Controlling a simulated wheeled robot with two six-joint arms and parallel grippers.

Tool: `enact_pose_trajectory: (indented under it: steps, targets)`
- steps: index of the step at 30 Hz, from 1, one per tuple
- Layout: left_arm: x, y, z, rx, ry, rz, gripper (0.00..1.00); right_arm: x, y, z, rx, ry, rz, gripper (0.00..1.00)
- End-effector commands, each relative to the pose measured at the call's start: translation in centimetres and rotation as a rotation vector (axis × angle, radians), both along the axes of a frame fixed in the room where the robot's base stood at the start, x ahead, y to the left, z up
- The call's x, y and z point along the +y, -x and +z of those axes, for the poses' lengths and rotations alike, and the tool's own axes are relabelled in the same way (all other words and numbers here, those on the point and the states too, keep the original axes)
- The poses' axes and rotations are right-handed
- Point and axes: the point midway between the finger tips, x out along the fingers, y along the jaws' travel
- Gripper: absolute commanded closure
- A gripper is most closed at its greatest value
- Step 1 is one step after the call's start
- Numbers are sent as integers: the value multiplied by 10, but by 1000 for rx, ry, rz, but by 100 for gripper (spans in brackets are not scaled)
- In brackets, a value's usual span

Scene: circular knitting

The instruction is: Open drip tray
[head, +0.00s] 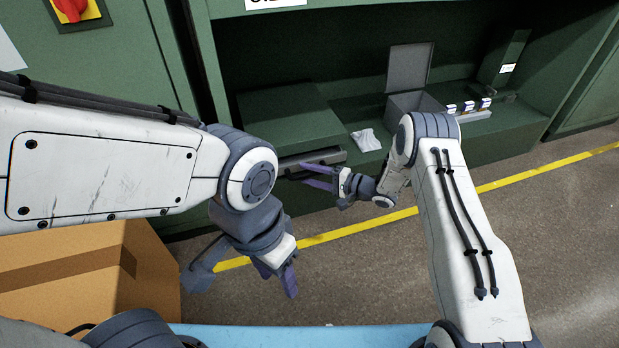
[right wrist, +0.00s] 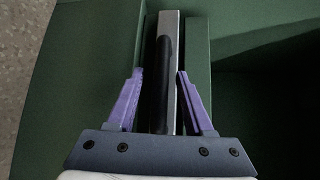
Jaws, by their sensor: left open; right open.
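The drip tray (head: 330,156) shows as a narrow grey front with a dark bar, low under the green box in the open bay. In the right wrist view, the tray's grey edge (right wrist: 179,60) and its black handle (right wrist: 162,80) run lengthwise between the purple fingers. My right gripper (head: 309,174) is open at the tray front, with one finger on each side of the handle. Both fingers look apart from it. My left gripper (head: 277,275) is open and empty, pointing down, lower and nearer than the tray.
A green box (head: 290,115) sits above the tray. A white cloth (head: 366,140), an open grey bin (head: 408,70) and several small boxes (head: 468,106) lie on the green ledge. A cardboard box (head: 80,280) stands at lower left. The floor beyond the yellow line (head: 530,180) is clear.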

Motion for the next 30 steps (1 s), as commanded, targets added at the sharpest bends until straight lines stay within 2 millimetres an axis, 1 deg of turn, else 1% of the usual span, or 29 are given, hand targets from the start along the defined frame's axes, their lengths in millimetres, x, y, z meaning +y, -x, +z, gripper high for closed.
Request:
enact_pose_trajectory:
  steps: [6, 7, 8, 9, 10, 11, 30]
  targets:
    - [0, 0, 0, 0, 0, 0, 50, 0, 0, 1, 0, 0, 0, 48]
    - [0, 0, 0, 0, 0, 0, 50, 0, 0, 1, 0, 0, 0, 56]
    - [0, 0, 0, 0, 0, 0, 50, 0, 0, 1, 0, 0, 0, 67]
    - [0, 0, 0, 0, 0, 0, 50, 0, 0, 1, 0, 0, -1, 82]
    - [0, 0, 0, 0, 0, 0, 50, 0, 0, 1, -1, 1, -1, 94]
    - [0, 0, 0, 0, 0, 0, 50, 0, 0, 1, -1, 1, -1, 100]
    - [0, 0, 0, 0, 0, 0, 50, -1, 0, 0, 0, 1, -1, 100]
